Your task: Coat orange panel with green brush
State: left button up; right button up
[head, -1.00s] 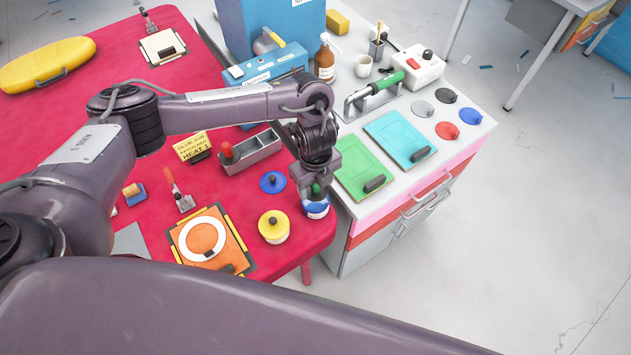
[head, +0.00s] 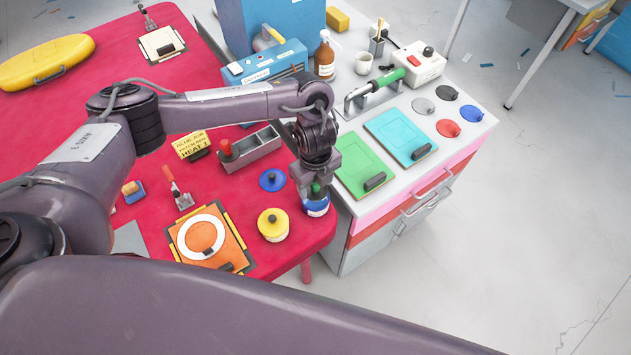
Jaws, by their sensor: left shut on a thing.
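The orange panel (head: 226,239) lies flat on the red table in a dark frame with yellow edge strips, with a white ring (head: 184,239) on its face. My left gripper (head: 316,187) points down at the table's right edge, shut on the green brush (head: 316,190). Only a bit of the brush's green shows between the fingers. Its lower end is at the mouth of a blue pot (head: 317,208); the bristles are hidden. A blue lid (head: 272,180) with a dark knob lies on the table left of the pot. My right gripper is out of view.
A yellow pot (head: 273,229) with its lid stands between the orange panel and the blue pot. A red-handled clamp (head: 181,196) stands behind the panel. A grey tray (head: 262,151) with a red-knobbed item and a yellow sign (head: 190,143) are farther back. The white counter (head: 347,127) adjoins at right.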

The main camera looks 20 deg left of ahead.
pick_arm(q)
jog(key=shift+f+b, duration=0.3)
jog(key=shift+f, duration=0.1)
jog(key=shift+f, duration=0.1)
dwell(1.1)
notch_tip(320, 180, up, 7)
jog(key=p, duration=0.6)
jog(key=shift+p, duration=0.3)
jog(key=shift+w, duration=0.1)
dwell(0.6)
